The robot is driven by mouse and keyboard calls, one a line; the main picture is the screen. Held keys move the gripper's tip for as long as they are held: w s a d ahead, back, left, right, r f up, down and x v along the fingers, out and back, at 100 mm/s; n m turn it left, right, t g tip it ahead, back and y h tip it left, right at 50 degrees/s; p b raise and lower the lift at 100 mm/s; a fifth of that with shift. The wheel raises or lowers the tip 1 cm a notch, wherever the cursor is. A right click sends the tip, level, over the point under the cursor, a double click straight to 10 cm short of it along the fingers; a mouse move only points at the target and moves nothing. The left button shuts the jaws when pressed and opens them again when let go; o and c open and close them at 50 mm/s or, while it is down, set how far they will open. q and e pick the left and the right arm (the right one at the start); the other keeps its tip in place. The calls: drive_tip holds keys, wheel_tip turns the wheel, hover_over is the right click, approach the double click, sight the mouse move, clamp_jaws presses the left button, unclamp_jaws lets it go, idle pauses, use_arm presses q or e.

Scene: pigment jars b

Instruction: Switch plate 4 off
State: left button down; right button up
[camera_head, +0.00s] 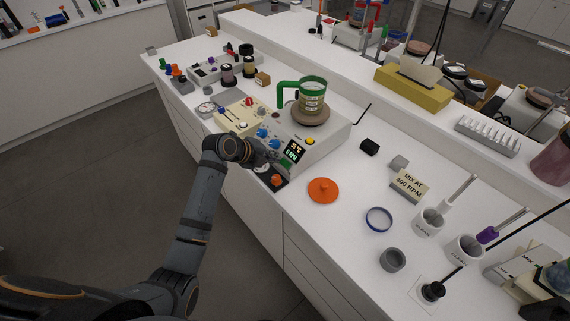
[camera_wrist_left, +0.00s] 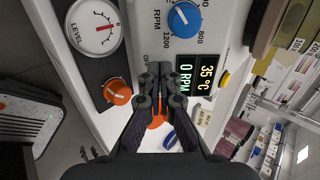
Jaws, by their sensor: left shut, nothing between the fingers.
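The white heating and stirring unit (camera_head: 325,143) carries a jar with a green handle (camera_head: 311,98). Its front has blue knobs (camera_head: 262,133), a lit display (camera_head: 293,150) and a yellow button (camera_head: 310,141). In the left wrist view the display (camera_wrist_left: 197,75) reads 35 °C and 0 RPM, beside a blue RPM knob (camera_wrist_left: 184,19). My left gripper (camera_wrist_left: 160,72) is shut and empty, in front of the panel beside the display. Lettering that looks like OFF shows by its fingers. They hide the panel behind them, and I cannot tell whether they touch it. No plate number is readable.
An orange knob (camera_wrist_left: 117,92) sits on a dark base near the fingers, by a round level gauge (camera_wrist_left: 93,25). An orange disc (camera_head: 323,190) and a blue ring (camera_head: 378,219) lie on the bench.

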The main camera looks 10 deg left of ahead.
use_arm(q)
drive_tip(key=shift+w+d+f, duration=0.1)
drive_tip(key=shift+f, duration=0.1)
drive_tip(key=shift+w+d+f+b, duration=0.15)
drive_tip(key=shift+w+b, duration=0.05)
drive_tip(key=shift+b, duration=0.1)
drive_tip(key=shift+s+a+r+p, duration=0.15)
drive_tip(key=shift+a+r+p, duration=0.05)
drive_tip(key=shift+r+p, duration=0.2)
drive_tip(key=p+v, duration=0.2)
drive_tip(key=v, duration=0.1)
drive_tip(key=shift+s+a, duration=0.1)
drive_tip(key=shift+s, duration=0.15)
drive_tip(key=v, duration=1.2)
